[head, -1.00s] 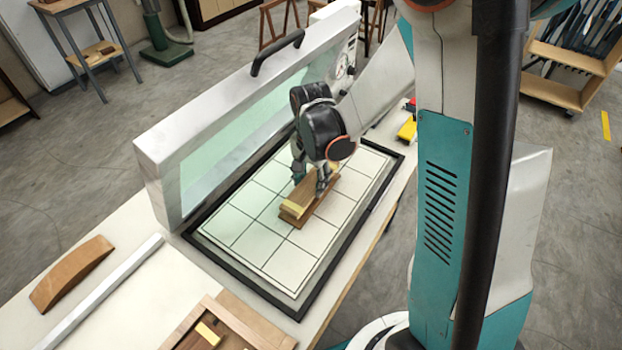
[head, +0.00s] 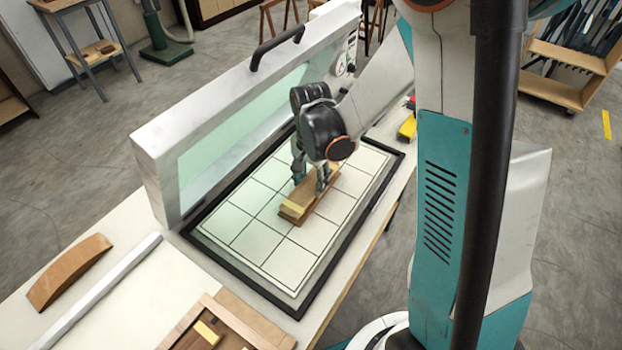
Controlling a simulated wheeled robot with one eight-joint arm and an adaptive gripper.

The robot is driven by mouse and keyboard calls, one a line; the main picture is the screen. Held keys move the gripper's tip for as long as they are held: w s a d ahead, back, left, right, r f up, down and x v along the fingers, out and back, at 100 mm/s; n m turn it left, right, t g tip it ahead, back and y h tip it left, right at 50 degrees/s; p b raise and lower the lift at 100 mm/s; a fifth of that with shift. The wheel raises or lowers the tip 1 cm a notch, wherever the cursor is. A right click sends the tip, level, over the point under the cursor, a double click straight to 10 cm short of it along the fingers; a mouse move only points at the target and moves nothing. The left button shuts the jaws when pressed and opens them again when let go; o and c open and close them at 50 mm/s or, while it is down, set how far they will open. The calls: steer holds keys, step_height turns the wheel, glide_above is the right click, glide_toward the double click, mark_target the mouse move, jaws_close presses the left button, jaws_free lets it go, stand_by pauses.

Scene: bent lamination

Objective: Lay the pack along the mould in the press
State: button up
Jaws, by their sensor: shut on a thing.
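The press (head: 251,250) stands open on the bench, its framed lid with a pale green pane raised along the left side. On its gridded bed lies a brown wooden block that looks like the mould (head: 297,221). The pack (head: 294,207), a wooden strip with a yellow band near its end, lies over the mould, roughly lengthwise along it. My gripper (head: 309,186) points down over the pack and is shut on it near its middle. The far end of the pack is partly hidden by my gripper. I cannot tell whether pack and mould touch all along.
A curved wooden piece (head: 69,272) and a pale straight bar (head: 100,290) lie at the left of the bench. A wooden tray (head: 190,329) is at the front. A yellow object (head: 407,127) sits at the bench's right end. The raised lid (head: 155,175) walls off the left side.

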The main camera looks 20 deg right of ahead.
steer(key=o, duration=1.2)
step_height(320, 180, up, 11)
steer(key=s+r+n+t, duration=0.3)
steer(key=s+r+n, duration=0.1)
steer(key=s, duration=0.3)
steer(key=s+r+n+t, duration=0.4)
steer(key=s+r+n, duration=0.1)
steer(key=s, duration=0.3)
steer(key=shift+r+n, duration=0.2)
steer(key=shift+n, duration=0.6)
